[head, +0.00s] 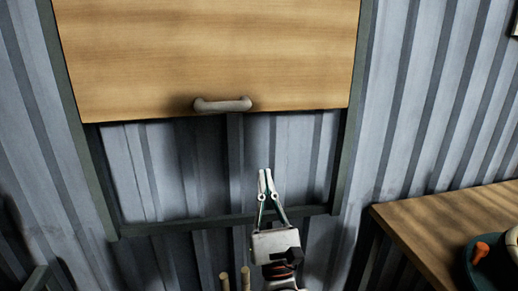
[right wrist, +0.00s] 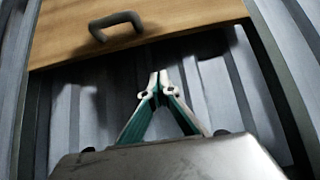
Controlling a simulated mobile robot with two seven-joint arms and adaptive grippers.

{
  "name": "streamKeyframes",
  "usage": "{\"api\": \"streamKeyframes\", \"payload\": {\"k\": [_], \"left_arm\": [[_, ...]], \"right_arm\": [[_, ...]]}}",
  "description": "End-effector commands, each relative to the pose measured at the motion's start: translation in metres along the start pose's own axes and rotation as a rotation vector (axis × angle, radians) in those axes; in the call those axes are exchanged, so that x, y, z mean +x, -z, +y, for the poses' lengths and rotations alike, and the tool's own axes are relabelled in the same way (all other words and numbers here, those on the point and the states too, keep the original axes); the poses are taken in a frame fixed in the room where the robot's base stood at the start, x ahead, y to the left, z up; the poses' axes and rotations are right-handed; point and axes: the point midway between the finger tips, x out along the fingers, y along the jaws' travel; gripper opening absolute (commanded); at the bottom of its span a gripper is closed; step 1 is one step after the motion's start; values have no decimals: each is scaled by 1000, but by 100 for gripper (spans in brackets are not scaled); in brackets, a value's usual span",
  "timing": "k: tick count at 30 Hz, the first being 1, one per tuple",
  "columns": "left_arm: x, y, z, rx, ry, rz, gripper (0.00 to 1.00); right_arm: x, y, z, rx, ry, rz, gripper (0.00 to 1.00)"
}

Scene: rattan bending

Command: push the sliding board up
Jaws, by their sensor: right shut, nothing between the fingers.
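The sliding board (head: 210,55) is a light wooden panel in a dark metal frame on the wall. Its lower edge stands well above the frame's bottom bar, with bare corrugated wall showing below. A grey handle (head: 222,105) sits near the board's lower edge. My right gripper (head: 265,180) is shut and empty, pointing up below the handle and a little to its right, apart from it. In the right wrist view the board (right wrist: 190,15) and handle (right wrist: 116,25) show above the shut fingertips (right wrist: 158,80), the handle to the left. My left gripper is not in view.
A wooden table (head: 440,225) stands at the lower right, with a dark bowl (head: 475,262) holding an orange-handled thing at its edge. The frame's bottom bar (head: 180,224) runs across behind my right gripper. Light rod ends (head: 245,278) show at the bottom. Corrugated wall surrounds the frame.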

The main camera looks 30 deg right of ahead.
Motion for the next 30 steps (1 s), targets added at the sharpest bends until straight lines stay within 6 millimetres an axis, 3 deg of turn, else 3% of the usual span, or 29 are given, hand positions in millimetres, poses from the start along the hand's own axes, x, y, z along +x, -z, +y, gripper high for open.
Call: {"api": "streamKeyframes", "payload": {"k": [7, 17, 18, 24, 30], "left_arm": [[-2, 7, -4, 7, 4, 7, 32], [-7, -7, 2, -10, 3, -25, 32], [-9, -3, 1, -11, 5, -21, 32], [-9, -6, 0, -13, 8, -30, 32], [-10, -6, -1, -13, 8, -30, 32]], "right_arm": [[40, -6, -1, -1, 3, -10, 0], [103, -5, 0, -4, 1, -7, 0], [107, -13, 0, -1, 2, -8, 0], [122, -28, 0, -3, 1, -6, 0], [125, -30, 0, -4, 0, -2, 0]]}}
